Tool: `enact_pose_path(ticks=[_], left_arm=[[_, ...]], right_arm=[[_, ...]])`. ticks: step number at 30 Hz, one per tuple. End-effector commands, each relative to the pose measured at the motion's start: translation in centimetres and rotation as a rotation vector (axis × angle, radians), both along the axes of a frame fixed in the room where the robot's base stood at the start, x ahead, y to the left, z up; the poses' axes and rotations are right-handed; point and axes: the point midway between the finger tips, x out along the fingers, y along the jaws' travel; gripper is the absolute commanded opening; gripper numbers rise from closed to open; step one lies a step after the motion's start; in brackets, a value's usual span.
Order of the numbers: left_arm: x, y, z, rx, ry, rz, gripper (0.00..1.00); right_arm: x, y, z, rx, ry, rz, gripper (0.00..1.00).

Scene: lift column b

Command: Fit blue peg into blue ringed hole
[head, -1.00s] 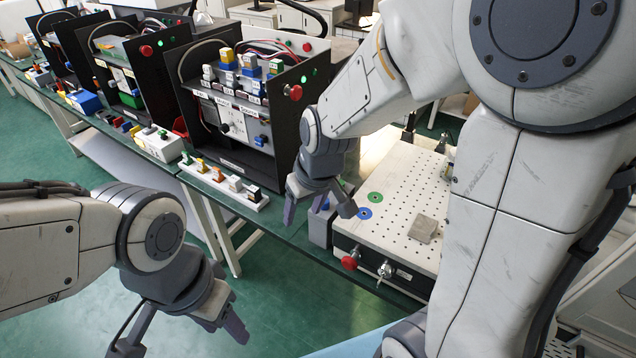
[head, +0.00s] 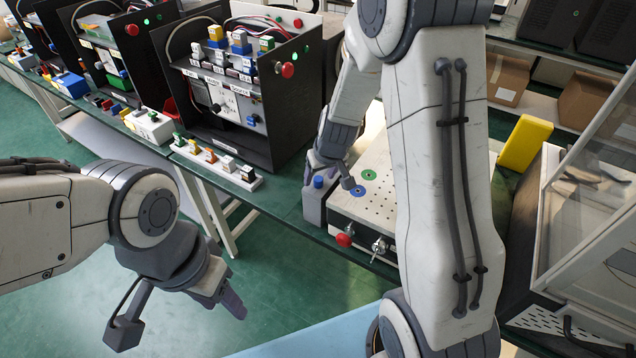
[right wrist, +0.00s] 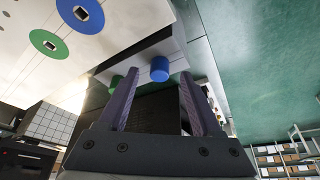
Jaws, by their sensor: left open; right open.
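The blue peg (head: 318,181) stands in a grey holder (head: 314,207) at the left end of the white perforated plate (head: 345,208). My right gripper (head: 329,174) is open and empty around or just above the peg. In the right wrist view the blue peg (right wrist: 160,69) shows between the spread fingers, nearer the right finger; I cannot tell whether they touch. The blue ringed hole (head: 360,192) is on the plate, just right of the gripper, and also in the right wrist view (right wrist: 80,15). My left gripper (head: 180,315) is open and empty over the floor.
A green ringed hole (head: 369,175) is beside the blue one. A green peg (right wrist: 113,82) shows behind the left finger in the right wrist view. A red knob (head: 344,240) is on the plate's front. My right arm hides much of the plate. A yellow block (head: 525,143) stands right.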

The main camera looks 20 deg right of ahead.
Motion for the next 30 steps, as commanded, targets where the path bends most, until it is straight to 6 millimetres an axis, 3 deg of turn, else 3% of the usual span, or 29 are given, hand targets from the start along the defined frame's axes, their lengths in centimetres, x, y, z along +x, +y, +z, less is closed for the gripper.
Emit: enact_pose_path(ticks=[3, 11, 16, 25, 30], left_arm=[[0.0, 0.0, -0.8, 0.001, 0.001, 0.0, 0.5], [0.0, 0.0, -0.7, 0.001, 0.001, 0.0, 0.5], [0.0, 0.0, -0.7, 0.001, 0.001, 0.0, 0.5], [0.0, 0.0, -0.6, 0.001, 0.001, 0.0, 0.5], [0.0, 0.0, 1.0, 0.001, 0.001, 0.0, 0.5]], right_arm=[[0.5, 0.0, -1.3, -0.001, -0.001, -0.001, 0.66], [0.6, 0.0, -1.3, 0.0, -0.002, -0.001, 0.66], [0.5, 0.0, -1.3, 0.0, -0.002, -0.001, 0.01], [0.5, -0.1, -1.2, 0.0, -0.002, -0.001, 0.0], [0.6, 0.0, 0.9, 0.0, -0.004, 0.0, 0.0]])
